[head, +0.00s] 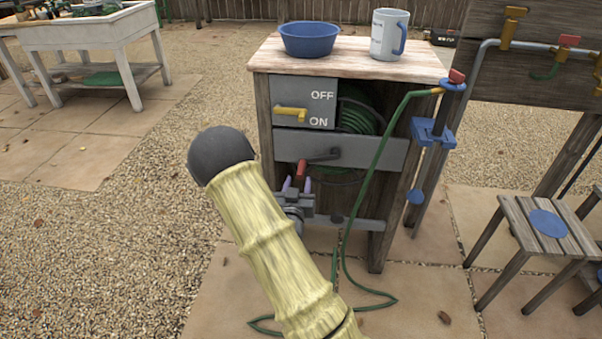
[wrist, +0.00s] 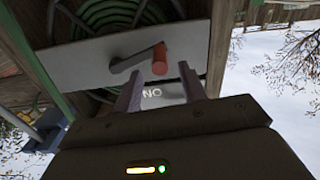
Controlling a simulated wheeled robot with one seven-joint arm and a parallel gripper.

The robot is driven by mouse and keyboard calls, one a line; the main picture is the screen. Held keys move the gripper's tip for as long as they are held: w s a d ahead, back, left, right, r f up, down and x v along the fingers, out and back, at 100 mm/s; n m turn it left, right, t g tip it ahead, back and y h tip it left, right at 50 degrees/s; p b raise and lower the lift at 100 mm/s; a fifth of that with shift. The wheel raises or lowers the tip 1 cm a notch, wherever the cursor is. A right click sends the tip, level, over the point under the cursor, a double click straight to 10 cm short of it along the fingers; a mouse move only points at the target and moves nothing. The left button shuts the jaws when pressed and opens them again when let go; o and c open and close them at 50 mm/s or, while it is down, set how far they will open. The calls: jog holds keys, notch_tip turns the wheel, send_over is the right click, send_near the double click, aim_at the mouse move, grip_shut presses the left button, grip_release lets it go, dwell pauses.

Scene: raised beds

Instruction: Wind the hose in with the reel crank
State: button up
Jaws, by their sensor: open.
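The reel crank, a dark arm (head: 324,155) with a red handle (head: 301,169), sits on a grey bar across the front of the wooden cabinet. The handle (wrist: 160,58) also shows in the wrist view, just beyond my fingertips. My gripper (head: 297,183) is open and empty, with its two purplish fingers just below the handle. The fingers (wrist: 160,85) point toward it with a gap between them. The green hose (head: 373,180) hangs from a tap at the cabinet's right and loops on the paving. More hose is coiled on the reel (head: 357,118) inside, partly hidden by the panel and bar.
A yellow lever (head: 290,113) points left on the OFF/ON panel (head: 305,103). A blue bowl (head: 309,40) and a mug (head: 388,35) stand on the cabinet top. A stool (head: 545,225) is at right, a potting table (head: 90,35) back left.

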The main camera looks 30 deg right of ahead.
aim_at(301, 171)
jog(key=b+x, duration=0.1)
jog(key=x, duration=0.5)
jog(key=shift+d, duration=0.1)
grip_shut()
